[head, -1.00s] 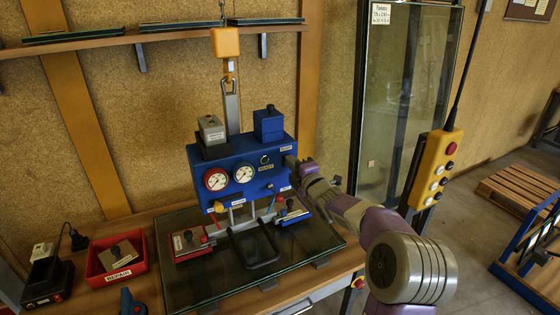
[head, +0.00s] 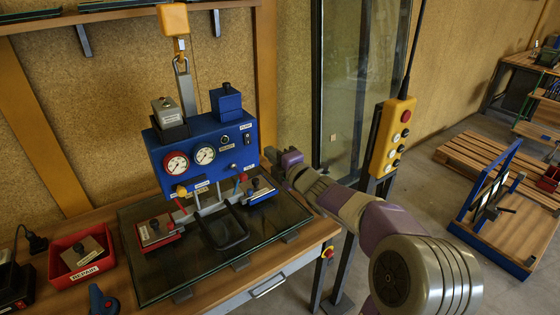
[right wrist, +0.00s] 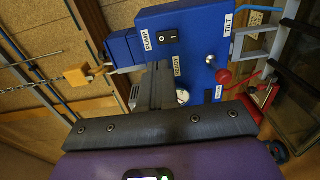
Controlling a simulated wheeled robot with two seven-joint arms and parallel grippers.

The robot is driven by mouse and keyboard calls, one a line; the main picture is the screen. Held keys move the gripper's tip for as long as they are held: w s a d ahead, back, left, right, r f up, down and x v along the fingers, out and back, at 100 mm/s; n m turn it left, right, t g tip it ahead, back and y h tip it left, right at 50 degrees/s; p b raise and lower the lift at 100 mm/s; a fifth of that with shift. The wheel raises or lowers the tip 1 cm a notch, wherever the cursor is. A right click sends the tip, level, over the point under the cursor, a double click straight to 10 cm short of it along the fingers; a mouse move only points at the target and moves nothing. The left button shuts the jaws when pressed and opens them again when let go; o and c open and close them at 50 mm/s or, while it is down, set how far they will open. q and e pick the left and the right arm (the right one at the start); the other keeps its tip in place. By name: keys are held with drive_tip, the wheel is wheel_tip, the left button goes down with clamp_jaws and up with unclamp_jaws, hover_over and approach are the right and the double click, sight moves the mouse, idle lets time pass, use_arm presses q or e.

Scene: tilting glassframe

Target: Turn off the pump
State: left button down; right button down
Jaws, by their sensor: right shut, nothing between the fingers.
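The blue vacuum lifter box (head: 200,150) hangs from a hook above a glass pane (head: 150,268). At the right end of its front is a black rocker switch (head: 247,139) under a PUMP label. In the right wrist view the switch (right wrist: 167,38) shows white marks; I cannot tell which side is pressed. My right gripper (head: 272,155) is shut and empty, just right of the box and apart from the switch. In the right wrist view its dark fingers (right wrist: 156,84) point toward the panel, below the switch in the picture. My left gripper is out of view.
Two round gauges (head: 190,159) and a red-knobbed lever (right wrist: 223,76) by the TILT label are on the box. A red REPAIR bin (head: 82,257) stands left. A blue cart (head: 495,215) and pallet stand on the right.

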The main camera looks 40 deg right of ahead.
drive_tip(key=shift+s+a+r, duration=0.1)
drive_tip(key=shift+s+a, duration=0.05)
drive_tip(key=shift+s, duration=0.65)
drive_tip(key=shift+s+a, duration=0.1)
drive_tip(key=shift+s, duration=0.7)
drive_tip(key=w+a+f+m+g+y, duration=0.1)
drive_tip(key=w+a+f+m+g, duration=0.3)
drive_tip(key=f, duration=0.6)
drive_tip(key=s+a+f+m+g+y, duration=0.1)
drive_tip(key=a+f+m+y, duration=0.15)
drive_tip(key=a+f, duration=0.65)
drive_tip(key=w+a+f+m+g+y, duration=0.1)
drive_tip(key=w+a+f+m+g, duration=0.2)
drive_tip(key=f, duration=0.9)
drive_tip(key=s+a+f+m+g+y, duration=0.2)
drive_tip(key=s+a+f+m+g, duration=0.6)
drive_tip(key=s+a+f, duration=1.2)
drive_tip(key=s+f+m, duration=0.1)
drive_tip(key=s, duration=0.2)
drive_tip(key=shift+s+a+g+y, duration=0.2)
drive_tip(key=shift+s+g+y, duration=0.1)
drive_tip(key=shift+g+y, duration=0.1)
